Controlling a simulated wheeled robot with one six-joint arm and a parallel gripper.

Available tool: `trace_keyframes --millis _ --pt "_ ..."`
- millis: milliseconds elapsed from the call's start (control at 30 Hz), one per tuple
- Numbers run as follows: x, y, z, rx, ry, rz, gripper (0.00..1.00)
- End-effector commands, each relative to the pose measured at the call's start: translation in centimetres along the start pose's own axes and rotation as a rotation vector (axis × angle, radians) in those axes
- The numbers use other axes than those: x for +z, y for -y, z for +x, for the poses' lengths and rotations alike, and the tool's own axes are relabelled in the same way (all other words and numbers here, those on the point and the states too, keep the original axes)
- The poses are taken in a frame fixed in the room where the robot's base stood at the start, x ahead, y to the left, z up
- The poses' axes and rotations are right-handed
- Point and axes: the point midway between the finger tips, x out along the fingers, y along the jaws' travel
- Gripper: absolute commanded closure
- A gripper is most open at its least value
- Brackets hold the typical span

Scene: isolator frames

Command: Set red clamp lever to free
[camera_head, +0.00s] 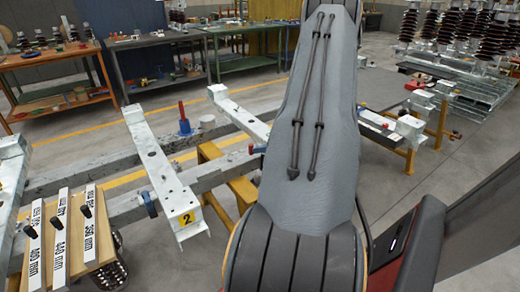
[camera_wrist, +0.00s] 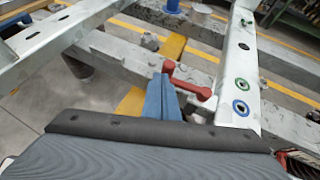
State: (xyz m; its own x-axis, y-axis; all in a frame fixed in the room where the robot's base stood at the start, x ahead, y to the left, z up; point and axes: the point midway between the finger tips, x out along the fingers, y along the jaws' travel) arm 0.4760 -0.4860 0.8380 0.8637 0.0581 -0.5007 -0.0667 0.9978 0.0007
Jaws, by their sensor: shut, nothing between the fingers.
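The red clamp lever (camera_wrist: 190,84) shows in the wrist view, just right of the middle. Its knobbed end is at the upper left, and its arm slopes down to the right towards a pale metal beam. My gripper (camera_wrist: 163,82) shows as blue fingers rising from behind the dark edge of my arm cover. The fingers are closed together with nothing between them. Their tips are right beside the lever's knobbed end; I cannot tell whether they touch it. The lever's pivot is partly hidden. In the head view my arm hides the gripper and this lever.
A pale beam with ringed holes (camera_wrist: 236,80) stands right of the lever; a grey rail (camera_wrist: 120,52) runs behind. In the head view, a beam marked 2 (camera_head: 160,170) and a sloped board with labelled bars (camera_head: 112,242) stand left of my arm. Workbenches (camera_head: 165,55) are farther back.

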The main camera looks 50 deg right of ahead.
Motion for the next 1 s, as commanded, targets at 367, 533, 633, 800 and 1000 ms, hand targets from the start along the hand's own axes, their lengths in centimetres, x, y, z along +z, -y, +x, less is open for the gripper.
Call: trace_keyframes --millis 367,533,633,800,1000 --pt "-0.8 -1.7 -6.3 0.001 0.001 -0.004 1.0" --pt "-0.8 -2.2 -9.3 -0.003 0.001 -0.001 1.0" --pt "-0.7 -2.5 -10.4 -0.001 0.001 -0.001 1.0" --pt "-0.7 -2.8 -11.2 0.003 0.0 -0.002 1.0" --pt "-0.6 -2.9 -11.2 0.005 0.0 -0.003 1.0"
